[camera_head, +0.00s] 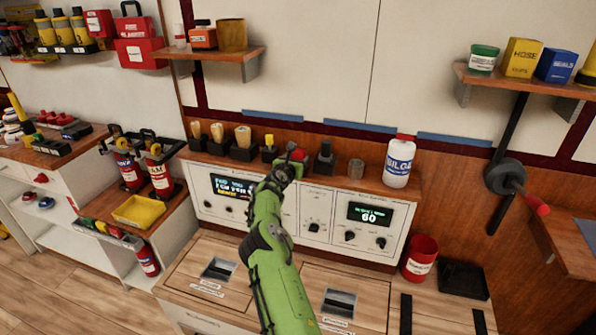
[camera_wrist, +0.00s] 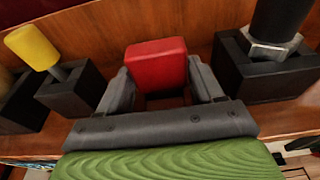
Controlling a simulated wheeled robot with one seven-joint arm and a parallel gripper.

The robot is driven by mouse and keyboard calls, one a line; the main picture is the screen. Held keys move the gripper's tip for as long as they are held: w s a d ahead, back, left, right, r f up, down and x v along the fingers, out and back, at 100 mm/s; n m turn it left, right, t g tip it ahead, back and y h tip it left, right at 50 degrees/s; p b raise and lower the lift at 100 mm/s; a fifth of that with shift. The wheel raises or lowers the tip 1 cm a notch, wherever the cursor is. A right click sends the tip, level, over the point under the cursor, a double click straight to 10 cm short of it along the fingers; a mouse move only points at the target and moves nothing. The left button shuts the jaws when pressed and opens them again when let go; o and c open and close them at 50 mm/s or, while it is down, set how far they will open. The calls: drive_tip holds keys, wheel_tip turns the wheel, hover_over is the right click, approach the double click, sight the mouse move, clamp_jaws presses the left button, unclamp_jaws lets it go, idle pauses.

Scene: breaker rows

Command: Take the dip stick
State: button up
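A red block-shaped handle (camera_wrist: 157,66) stands between the two fingers of my gripper (camera_wrist: 163,92) in the wrist view. I see no label that confirms it as the dip stick. The fingers lie close along both sides of the red handle; whether they press on it is unclear. Its lower part is hidden behind my gripper. In the head view, the red top (camera_head: 297,155) shows at the end of my green arm, above the shelf over the control panel.
A yellow-knobbed tool (camera_wrist: 36,47) in a black holder stands left of my gripper. A black-handled tool (camera_wrist: 277,22) with a metal nut stands right.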

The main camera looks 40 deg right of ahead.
drive_tip(key=c, duration=1)
drive_tip(key=shift+r, duration=0.1)
